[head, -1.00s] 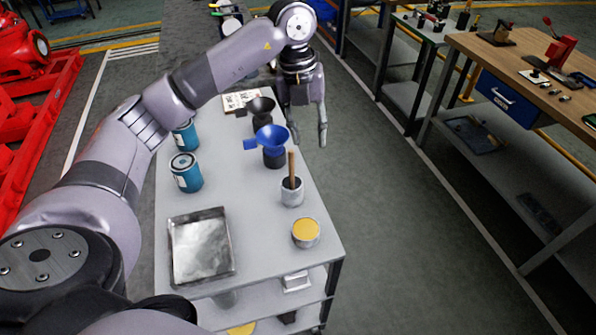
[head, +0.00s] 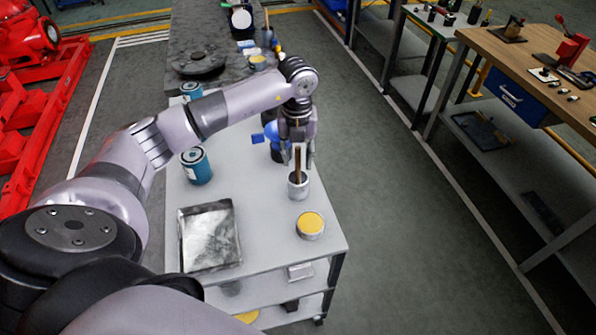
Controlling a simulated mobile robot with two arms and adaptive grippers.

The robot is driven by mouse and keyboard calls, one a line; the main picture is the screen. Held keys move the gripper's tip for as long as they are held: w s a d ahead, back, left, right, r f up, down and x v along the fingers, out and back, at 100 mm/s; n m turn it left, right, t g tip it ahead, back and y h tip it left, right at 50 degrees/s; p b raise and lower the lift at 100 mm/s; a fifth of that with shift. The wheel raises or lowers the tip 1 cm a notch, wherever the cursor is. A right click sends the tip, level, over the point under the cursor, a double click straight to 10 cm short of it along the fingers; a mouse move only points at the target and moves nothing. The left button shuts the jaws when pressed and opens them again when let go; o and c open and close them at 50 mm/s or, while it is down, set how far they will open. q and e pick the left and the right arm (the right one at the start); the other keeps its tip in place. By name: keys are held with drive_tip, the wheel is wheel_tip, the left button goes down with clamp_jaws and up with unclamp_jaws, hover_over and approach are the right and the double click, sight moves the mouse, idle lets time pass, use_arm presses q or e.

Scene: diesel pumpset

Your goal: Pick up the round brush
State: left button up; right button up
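The round brush (head: 298,162) stands in a small grey cup (head: 298,187) on the grey cart, its wooden handle pointing up. Its lower end is hidden inside the cup. My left gripper (head: 299,165) points down over the cup, with its fingers apart and the handle between them as seen from here. I cannot tell whether either finger touches the handle. My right gripper is not in view.
A blue funnel (head: 271,132) is partly hidden behind my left gripper. A tin with a yellow top (head: 310,225), a metal tray (head: 209,236) and a blue can (head: 196,166) also stand on the cart. Floor lies clear to the right.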

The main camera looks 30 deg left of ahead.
sight(298, 183)
use_arm(q)
drive_tip(key=f, duration=0.1)
drive_tip(key=f+p, duration=0.2)
drive_tip(key=shift+w+a+f, duration=0.1)
drive_tip(key=shift+w+f, duration=0.2)
drive_tip(key=shift+f, duration=0.55)
drive_tip(key=shift+c, duration=0.5)
clamp_jaws()
